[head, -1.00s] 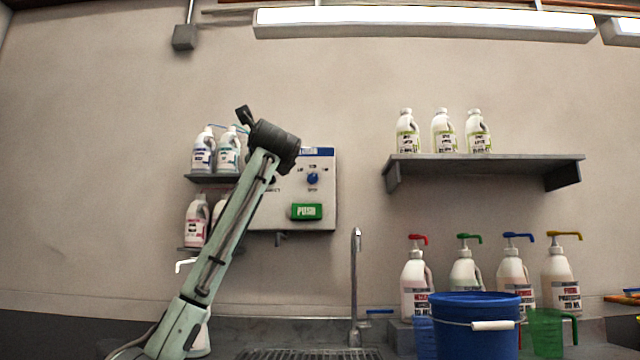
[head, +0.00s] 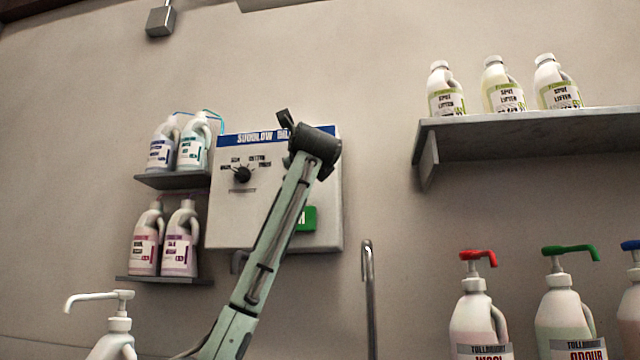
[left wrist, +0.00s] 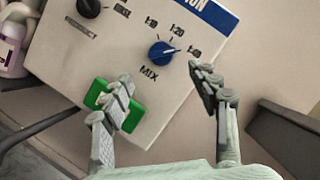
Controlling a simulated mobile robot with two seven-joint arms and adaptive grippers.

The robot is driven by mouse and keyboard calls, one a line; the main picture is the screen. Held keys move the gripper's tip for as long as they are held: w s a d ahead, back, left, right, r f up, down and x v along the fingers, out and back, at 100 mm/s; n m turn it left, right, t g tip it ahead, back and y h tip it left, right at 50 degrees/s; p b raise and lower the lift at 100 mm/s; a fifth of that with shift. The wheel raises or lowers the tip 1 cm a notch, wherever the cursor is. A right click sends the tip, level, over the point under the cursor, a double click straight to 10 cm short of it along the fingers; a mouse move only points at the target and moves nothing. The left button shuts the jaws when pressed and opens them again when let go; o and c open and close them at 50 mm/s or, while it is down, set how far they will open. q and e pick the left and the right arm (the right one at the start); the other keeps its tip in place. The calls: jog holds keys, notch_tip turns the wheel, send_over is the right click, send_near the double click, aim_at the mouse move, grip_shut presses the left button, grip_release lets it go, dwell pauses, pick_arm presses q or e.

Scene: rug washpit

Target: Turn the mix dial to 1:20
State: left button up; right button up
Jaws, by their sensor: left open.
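The blue mix dial (left wrist: 161,53) is on the white panel (left wrist: 185,95) in the left wrist view. Marks 1:10, 1:20 and 1:40 are printed around it, and its pale pointer line appears to face 1:40. My left gripper (left wrist: 163,80) is open, with its fingers apart on either side below the dial and nothing between them. One finger overlaps the green push button (left wrist: 128,103) in the picture; contact cannot be told. In the head view my left arm crosses the panel (head: 225,220) and hides the mix dial. My right gripper is not in view.
A black dial (head: 242,174) sits left on the panel. Small shelves with bottles (head: 180,254) stand left of the panel. A grey shelf (head: 530,135) with spot lifter bottles is at right. Below are a tap (head: 369,300) and pump bottles (head: 480,320).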

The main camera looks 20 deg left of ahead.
pick_arm(q)
jog(key=p+x, duration=0.3)
jog(key=x, duration=0.5)
jog(key=shift+r, duration=0.25)
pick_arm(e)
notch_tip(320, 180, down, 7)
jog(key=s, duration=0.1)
pick_arm(q)
jog(key=shift+d, duration=0.1)
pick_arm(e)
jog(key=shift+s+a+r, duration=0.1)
pick_arm(q)
jog(key=c, duration=1.2)
